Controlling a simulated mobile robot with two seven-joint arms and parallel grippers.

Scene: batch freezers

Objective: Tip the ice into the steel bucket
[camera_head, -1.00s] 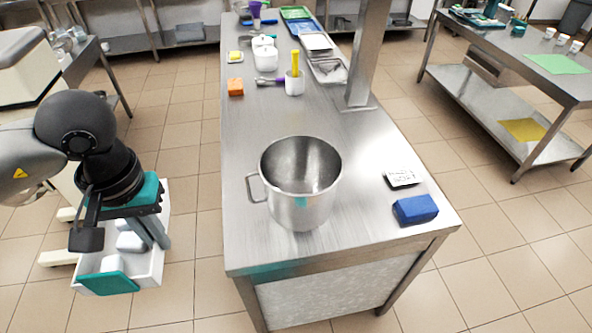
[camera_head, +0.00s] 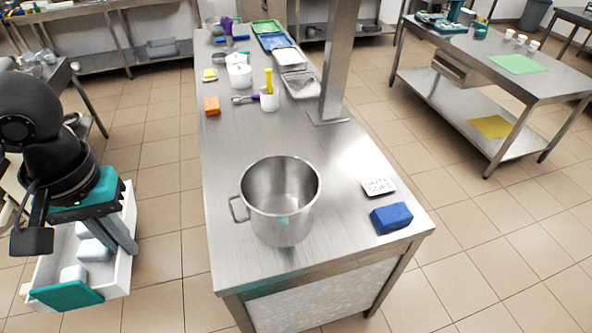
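The steel bucket (camera_head: 281,201) stands upright on the near part of the steel counter, its side handle to the left. Its visible inside looks empty, though the bottom is partly hidden. My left gripper (camera_head: 118,240) is low at the left, over the floor beside the counter. It appears shut on a white tub (camera_head: 122,268) with teal parts. Several pale, rounded ice blocks (camera_head: 94,249) lie in the tub, which looks roughly level. The tub is left of the bucket, apart from it and lower than its rim. My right gripper is out of view.
A blue sponge (camera_head: 391,218) and a small labelled card (camera_head: 379,187) lie right of the bucket. A steel post (camera_head: 339,62) rises from the counter behind it. White pots, an orange block (camera_head: 212,105) and trays stand farther back.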

